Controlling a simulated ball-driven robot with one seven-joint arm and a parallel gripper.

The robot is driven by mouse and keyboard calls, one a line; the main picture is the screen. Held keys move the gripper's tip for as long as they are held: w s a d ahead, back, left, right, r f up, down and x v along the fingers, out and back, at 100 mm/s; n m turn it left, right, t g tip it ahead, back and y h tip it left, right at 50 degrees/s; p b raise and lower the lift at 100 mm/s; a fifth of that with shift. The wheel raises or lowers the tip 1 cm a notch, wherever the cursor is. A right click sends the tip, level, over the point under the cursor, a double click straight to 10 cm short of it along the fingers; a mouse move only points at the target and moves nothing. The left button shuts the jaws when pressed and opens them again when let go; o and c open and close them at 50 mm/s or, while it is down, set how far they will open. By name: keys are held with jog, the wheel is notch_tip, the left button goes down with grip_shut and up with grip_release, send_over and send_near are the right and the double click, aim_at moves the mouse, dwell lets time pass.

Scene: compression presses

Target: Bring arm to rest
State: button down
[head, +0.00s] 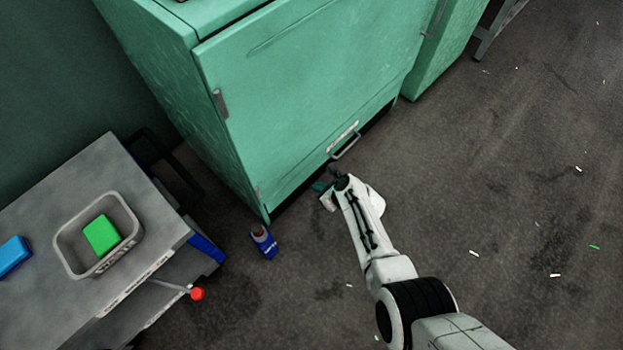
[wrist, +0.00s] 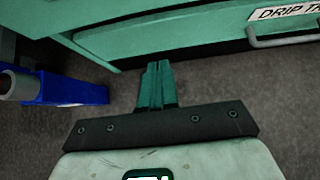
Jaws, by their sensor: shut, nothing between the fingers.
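My white arm reaches from the bottom right of the head view up toward the green press cabinet (head: 310,75). My gripper (head: 320,187) is at the arm's far end, low in front of the cabinet's base and mostly hidden by the wrist there. In the wrist view my gripper (wrist: 157,68) shows its teal fingers together, with nothing between them. The fingertips point toward the cabinet's lower edge; whether they touch it I cannot tell.
A drip tray handle (head: 346,143) juts from the cabinet's base by my wrist. A grey table (head: 50,195) holds a bin (head: 127,238) with a green block (head: 102,235). The floor at right is mostly clear.

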jog(key=p+v, duration=0.3)
jog(key=v, duration=0.2)
jog(key=shift+s+d+r+p, duration=0.1)
jog(key=shift+s+d+p, duration=0.1)
jog(key=shift+p, duration=0.2)
